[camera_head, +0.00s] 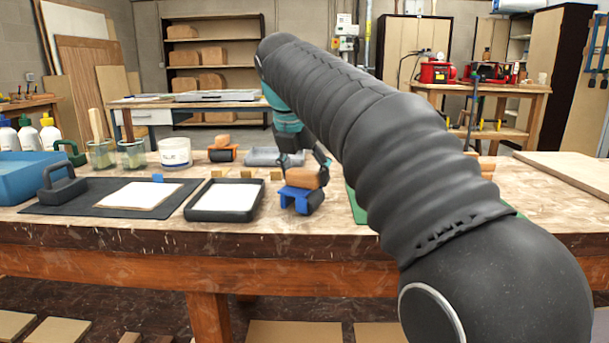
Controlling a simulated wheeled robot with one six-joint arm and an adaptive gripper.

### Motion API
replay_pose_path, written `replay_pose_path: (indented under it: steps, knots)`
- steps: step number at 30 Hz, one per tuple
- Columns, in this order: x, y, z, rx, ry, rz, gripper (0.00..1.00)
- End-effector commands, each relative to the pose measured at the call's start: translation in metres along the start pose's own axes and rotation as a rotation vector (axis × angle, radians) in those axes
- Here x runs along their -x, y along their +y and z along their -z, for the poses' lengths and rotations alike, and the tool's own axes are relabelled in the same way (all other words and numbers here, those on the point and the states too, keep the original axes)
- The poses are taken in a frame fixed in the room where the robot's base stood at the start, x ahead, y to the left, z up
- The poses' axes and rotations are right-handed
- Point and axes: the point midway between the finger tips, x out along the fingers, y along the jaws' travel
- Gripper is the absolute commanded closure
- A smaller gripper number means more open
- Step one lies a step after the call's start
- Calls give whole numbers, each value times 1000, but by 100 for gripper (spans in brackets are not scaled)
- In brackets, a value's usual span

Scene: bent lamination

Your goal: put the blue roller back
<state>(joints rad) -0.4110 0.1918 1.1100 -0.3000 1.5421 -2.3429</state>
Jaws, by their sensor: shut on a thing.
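The blue roller (300,196) has a blue frame, a dark roll and a brown wooden handle. It is right of the black tray with a white sheet, near the front of the workbench (130,222). My gripper (308,172) comes down from above and is shut on the roller's handle. The fingers are partly hidden by the handle and my arm. I cannot tell whether the roll touches the bench. An orange roller (222,154) with a similar handle stands further back to the left. Small wooden blocks (247,175) sit in a row between them.
A black tray (190,214) is left of the roller. A dark mat (65,205) holds a pale board and a black-handled block. Brush jars (132,154), a white tub (175,153) and a grey tray (262,158) stand behind.

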Motion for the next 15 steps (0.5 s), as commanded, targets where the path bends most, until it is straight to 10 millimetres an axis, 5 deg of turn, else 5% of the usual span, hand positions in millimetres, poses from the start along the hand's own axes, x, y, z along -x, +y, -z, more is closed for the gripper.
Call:
replay_pose_path:
  steps: [14, 15]
  knots:
    - [-8, 0, 4, 1, 2, 2, 75]
    - [-9, 0, 5, 1, 3, 2, 82]
